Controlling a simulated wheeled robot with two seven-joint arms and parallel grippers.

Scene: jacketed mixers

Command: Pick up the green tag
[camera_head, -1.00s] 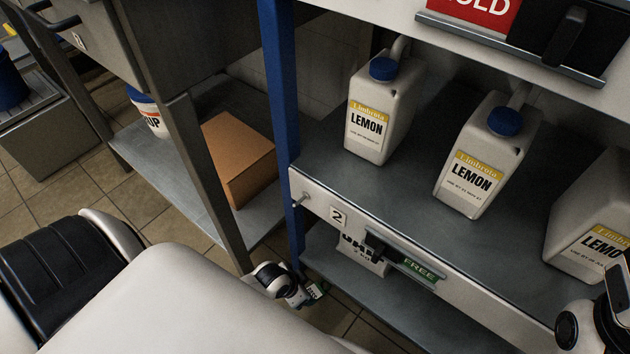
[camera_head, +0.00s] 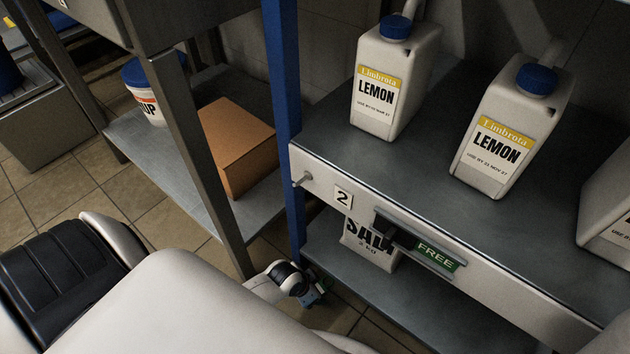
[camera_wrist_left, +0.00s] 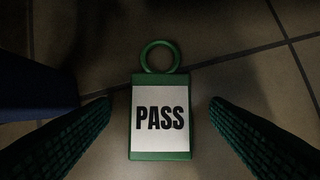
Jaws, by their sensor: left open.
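The green tag (camera_wrist_left: 160,154) shows in the left wrist view as a green-edged card with a white face reading PASS and a green ring at its top. Floor tiles lie behind it; I cannot tell its exact height above them. My left gripper (camera_wrist_left: 160,112) is open, with one dark ridged finger on each side of the tag and a gap on both sides. In the head view my left gripper (camera_head: 311,296) is low by the foot of the blue post, small and partly hidden by my arm. My right gripper is out of view.
The blue post (camera_head: 284,120) stands close to my left gripper, with the grey lower shelf (camera_head: 400,310) to its right bearing a salt bag (camera_head: 368,250). A FREE slider (camera_head: 436,257) sits on the shelf edge above. Lemon jugs (camera_head: 493,150) stand higher up. An orange box (camera_head: 238,150) is left.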

